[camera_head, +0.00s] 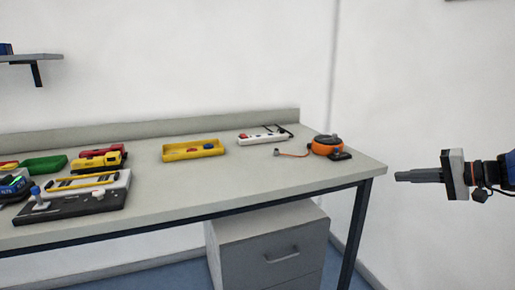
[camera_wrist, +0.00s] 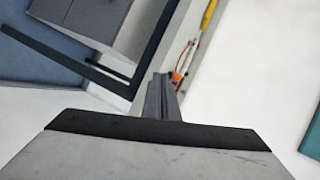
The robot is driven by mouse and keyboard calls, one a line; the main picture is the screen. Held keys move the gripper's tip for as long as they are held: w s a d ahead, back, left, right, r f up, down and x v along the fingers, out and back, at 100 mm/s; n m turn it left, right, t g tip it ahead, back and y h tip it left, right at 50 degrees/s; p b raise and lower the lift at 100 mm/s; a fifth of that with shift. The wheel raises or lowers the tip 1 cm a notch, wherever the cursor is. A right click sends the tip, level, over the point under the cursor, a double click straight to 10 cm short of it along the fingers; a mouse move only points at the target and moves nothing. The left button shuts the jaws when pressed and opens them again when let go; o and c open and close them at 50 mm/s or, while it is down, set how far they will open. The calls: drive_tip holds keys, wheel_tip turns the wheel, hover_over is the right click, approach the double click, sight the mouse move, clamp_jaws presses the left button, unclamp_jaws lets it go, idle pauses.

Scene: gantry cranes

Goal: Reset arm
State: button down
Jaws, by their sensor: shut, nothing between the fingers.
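My gripper (camera_head: 418,175) is to the right of the workbench, level with its right end, in the head view. Its fingers are together and point left, with nothing between them. In the wrist view my gripper (camera_wrist: 160,92) shows from behind, its fingers closed. The gripper is apart from the bench and touches nothing.
The workbench (camera_head: 240,178) holds an orange tape measure (camera_head: 326,144) near its right end, a white power strip (camera_head: 265,137), a yellow tray (camera_head: 193,150) and a black control box (camera_head: 75,200). A grey drawer cabinet (camera_head: 265,250) stands below. Bare wall lies behind the gripper.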

drive_tip(key=s+a+f+n+g+h, duration=0.3)
drive_tip(key=s+a+f+g, duration=0.35)
drive_tip(key=s+a, duration=0.7)
drive_tip(key=s+f+n+t+h, duration=0.1)
drive_tip(key=s+f+n+h, duration=0.1)
drive_tip(key=s, duration=0.4)
drive_tip(key=s+a+f+n+h, duration=0.1)
drive_tip(key=s+f+n+h, duration=0.1)
drive_tip(key=s+f+h, duration=0.2)
drive_tip(key=s+f, duration=0.2)
drive_tip(key=s, duration=0.1)
drive_tip(key=shift+s+f+t+h, duration=0.15)
drive_tip(key=shift+f+t+h, duration=0.1)
drive_tip(key=shift+t+h, duration=0.1)
